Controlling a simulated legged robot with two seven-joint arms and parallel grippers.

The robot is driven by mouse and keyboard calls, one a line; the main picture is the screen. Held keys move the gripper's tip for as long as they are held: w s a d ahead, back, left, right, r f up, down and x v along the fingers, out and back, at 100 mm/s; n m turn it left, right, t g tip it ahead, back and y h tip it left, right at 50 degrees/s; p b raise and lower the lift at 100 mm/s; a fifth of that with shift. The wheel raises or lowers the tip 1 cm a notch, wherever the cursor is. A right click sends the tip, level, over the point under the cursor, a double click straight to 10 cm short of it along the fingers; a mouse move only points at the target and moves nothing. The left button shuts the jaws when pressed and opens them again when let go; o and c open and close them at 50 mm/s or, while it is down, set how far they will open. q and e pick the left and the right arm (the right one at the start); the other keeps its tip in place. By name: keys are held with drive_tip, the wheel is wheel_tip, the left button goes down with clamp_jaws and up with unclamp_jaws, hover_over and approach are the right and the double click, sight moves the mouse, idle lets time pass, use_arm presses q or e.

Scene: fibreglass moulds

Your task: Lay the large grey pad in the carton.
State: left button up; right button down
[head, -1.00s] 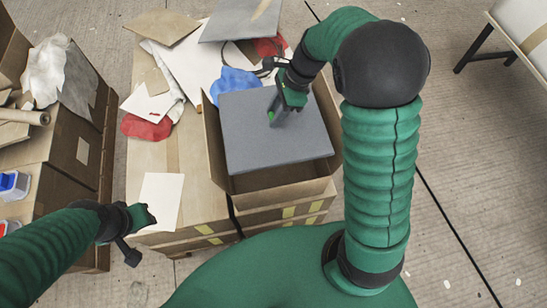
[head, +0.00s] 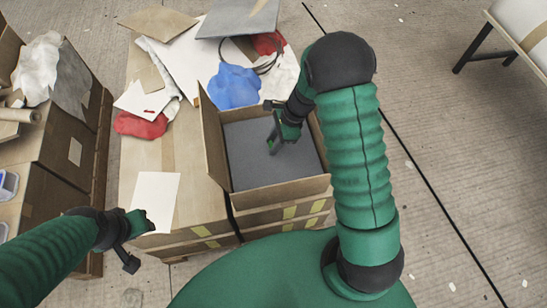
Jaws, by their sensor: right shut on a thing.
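The large grey pad (head: 243,158) lies inside the open carton (head: 216,165), below its rim and nearly filling it. My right gripper (head: 273,147) reaches into the carton and is shut on the pad; its fingertips meet the pad's upper face. Whether the pad rests fully on the carton's bottom cannot be told. My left gripper (head: 138,245) is at the lower left, beside a pale sheet and away from the carton; its fingers are too small and dark to read.
The carton stands on a cardboard-covered stack (head: 195,210). A blue cloth (head: 234,87), a red cloth (head: 140,125), sheets and a thinner grey sheet (head: 238,17) lie behind and left. A pale sheet (head: 155,198) lies at the front left. Open floor is to the right.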

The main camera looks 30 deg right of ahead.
drive_tip(key=f+b, duration=0.1)
drive_tip(key=f, duration=0.4)
drive_tip(key=shift+d+f, duration=0.1)
drive_tip(key=shift+d, duration=0.1)
wheel_tip(320, 180, down, 4)
drive_tip(key=shift+a+f+b, duration=0.1)
drive_tip(key=shift+f+b, duration=0.1)
drive_tip(key=shift+b, duration=0.6)
drive_tip(key=shift+r, duration=0.1)
drive_tip(key=c, duration=1)
unclamp_jaws()
